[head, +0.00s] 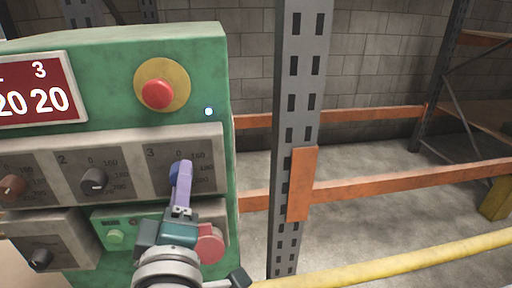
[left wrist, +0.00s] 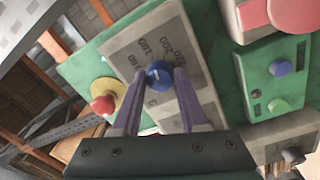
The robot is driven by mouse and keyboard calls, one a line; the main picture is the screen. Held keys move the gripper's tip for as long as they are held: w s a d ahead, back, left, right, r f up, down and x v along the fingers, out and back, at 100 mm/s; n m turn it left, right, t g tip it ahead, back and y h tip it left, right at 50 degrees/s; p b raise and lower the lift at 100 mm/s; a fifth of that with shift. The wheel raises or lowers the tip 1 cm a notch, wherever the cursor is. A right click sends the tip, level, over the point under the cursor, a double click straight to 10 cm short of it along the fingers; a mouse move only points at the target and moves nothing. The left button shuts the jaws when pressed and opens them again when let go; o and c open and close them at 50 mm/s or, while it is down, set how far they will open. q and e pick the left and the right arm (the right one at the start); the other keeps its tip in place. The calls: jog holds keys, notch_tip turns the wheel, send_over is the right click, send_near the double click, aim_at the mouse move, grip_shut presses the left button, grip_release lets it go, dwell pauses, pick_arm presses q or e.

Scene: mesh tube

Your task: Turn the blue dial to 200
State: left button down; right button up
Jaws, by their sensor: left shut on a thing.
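The blue dial (head: 174,170) is the rightmost of three dials in the row on the green control box, beside the number 3. It is largely hidden by my gripper in the head view. In the left wrist view the blue dial (left wrist: 158,73) sits between my two purple fingers, with a small pale mark on its face. My left gripper (head: 182,176) is shut on the dial. Scale numbers such as 160 and 200 show around it, but I cannot tell which one the dial points to. My right gripper is not in view.
A grey rack post (head: 298,110) and yellow rail (head: 385,262) stand to the right.

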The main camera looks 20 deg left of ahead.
pick_arm(q)
jog(key=m+p, duration=0.1)
jog(key=m, duration=0.5)
jog(key=shift+f+h+p, duration=0.15)
jog(key=shift+h+p, duration=0.15)
jog(key=shift+p, duration=0.05)
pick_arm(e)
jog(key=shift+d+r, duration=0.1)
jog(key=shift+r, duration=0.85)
pick_arm(q)
jog(key=shift+c, duration=2.2)
grip_release()
